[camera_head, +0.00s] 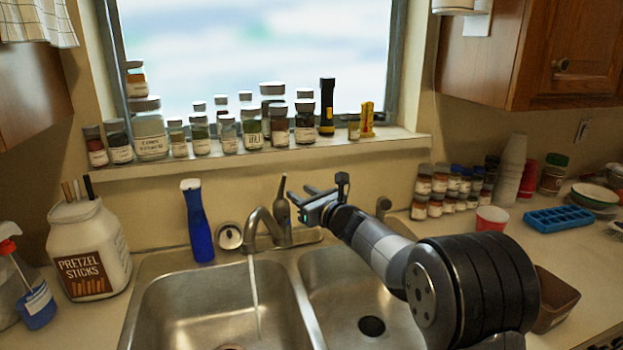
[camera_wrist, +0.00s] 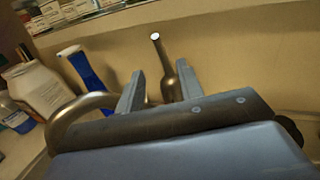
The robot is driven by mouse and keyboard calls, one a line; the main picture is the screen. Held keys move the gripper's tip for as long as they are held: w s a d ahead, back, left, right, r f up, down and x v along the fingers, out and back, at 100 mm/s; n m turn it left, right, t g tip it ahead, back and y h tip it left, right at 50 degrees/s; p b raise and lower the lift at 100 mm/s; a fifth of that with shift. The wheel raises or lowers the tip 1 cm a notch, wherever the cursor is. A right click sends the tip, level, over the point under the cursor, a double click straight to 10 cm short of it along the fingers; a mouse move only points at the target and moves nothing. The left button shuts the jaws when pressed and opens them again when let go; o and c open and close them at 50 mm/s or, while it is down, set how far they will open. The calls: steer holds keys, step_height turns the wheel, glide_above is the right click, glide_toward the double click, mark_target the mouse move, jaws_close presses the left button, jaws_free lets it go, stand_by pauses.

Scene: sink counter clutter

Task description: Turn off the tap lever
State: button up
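The tap lever (camera_head: 283,188) stands upright on the metal tap (camera_head: 262,222) behind the double sink. Water (camera_head: 255,295) runs from the spout into the left basin. My gripper (camera_head: 297,192) is open and empty just right of the lever, fingers pointing left toward it. In the wrist view, the lever (camera_wrist: 161,58) shows between the two spread fingers of my gripper (camera_wrist: 160,88), beyond them and nearer the right one. I cannot tell whether a finger touches it. The lever's lower part is partly hidden behind my gripper there.
A blue bottle (camera_head: 198,222) stands left of the tap, with a pretzel jar (camera_head: 88,250) farther left. Jars line the windowsill (camera_head: 380,145) above. Small spice jars (camera_head: 440,190) and a red cup (camera_head: 490,219) stand to the right. The left basin (camera_head: 190,305) is clear.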

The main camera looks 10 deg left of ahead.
mark_target(285, 181)
steer(key=p+x, duration=0.1)
steer(key=x, duration=0.2)
steer(key=p+x, duration=0.2)
steer(key=x, duration=0.1)
steer(key=p+x, duration=0.1)
steer(key=x, duration=0.2)
steer(key=shift+w+a+r+p, duration=0.1)
steer(key=shift+w+r+p, duration=0.1)
steer(key=shift+r+p, duration=0.1)
steer(key=shift+p+x, duration=0.3)
steer(key=shift+x, duration=0.55)
steer(key=shift+f, duration=0.15)
steer(key=shift+c, duration=0.2)
jaws_close()
